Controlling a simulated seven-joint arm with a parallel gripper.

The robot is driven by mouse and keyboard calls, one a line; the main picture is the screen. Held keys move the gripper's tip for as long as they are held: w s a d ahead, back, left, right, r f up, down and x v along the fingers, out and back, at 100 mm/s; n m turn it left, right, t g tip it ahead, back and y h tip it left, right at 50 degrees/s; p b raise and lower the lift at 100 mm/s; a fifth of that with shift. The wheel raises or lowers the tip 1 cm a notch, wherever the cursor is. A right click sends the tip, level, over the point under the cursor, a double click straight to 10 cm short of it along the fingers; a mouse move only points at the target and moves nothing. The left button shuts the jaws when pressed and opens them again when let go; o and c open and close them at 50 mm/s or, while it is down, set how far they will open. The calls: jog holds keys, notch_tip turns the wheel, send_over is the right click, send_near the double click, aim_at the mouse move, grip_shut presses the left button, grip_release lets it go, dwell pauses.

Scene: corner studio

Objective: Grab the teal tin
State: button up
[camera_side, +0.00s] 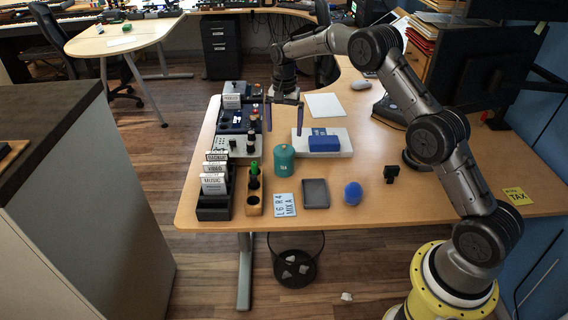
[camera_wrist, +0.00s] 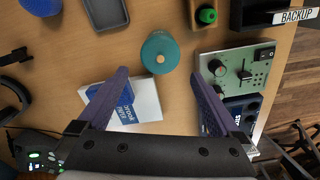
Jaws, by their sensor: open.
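The teal tin (camera_side: 284,162) stands upright on the wooden desk, a cylinder with a domed lid and a small light label. In the wrist view the teal tin (camera_wrist: 160,52) shows from above, beyond the fingertips and between their lines. My gripper (camera_side: 284,116) is open and empty, its two fingers pointing down above the desk. In the side view it is above and behind the tin, apart from it. In the wrist view my gripper (camera_wrist: 158,74) has its fingers spread wide, with desk and part of a white box between them.
A blue box (camera_side: 324,143) lies on a white box (camera_side: 343,142) right of the tin. Left are a wooden holder (camera_side: 254,205) with green-topped bottle and a black card rack (camera_side: 214,208). In front are a grey tray (camera_side: 316,194), a sign plate (camera_side: 285,205) and a blue ball (camera_side: 353,193).

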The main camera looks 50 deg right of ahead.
aim_at(284, 158)
notch_tip(284, 158, down, 13)
jog(key=shift+a+r, duration=0.1)
dwell(0.5)
jog(key=shift+c, duration=0.2)
jog(key=c, duration=1.1)
jog(key=shift+r, duration=0.1)
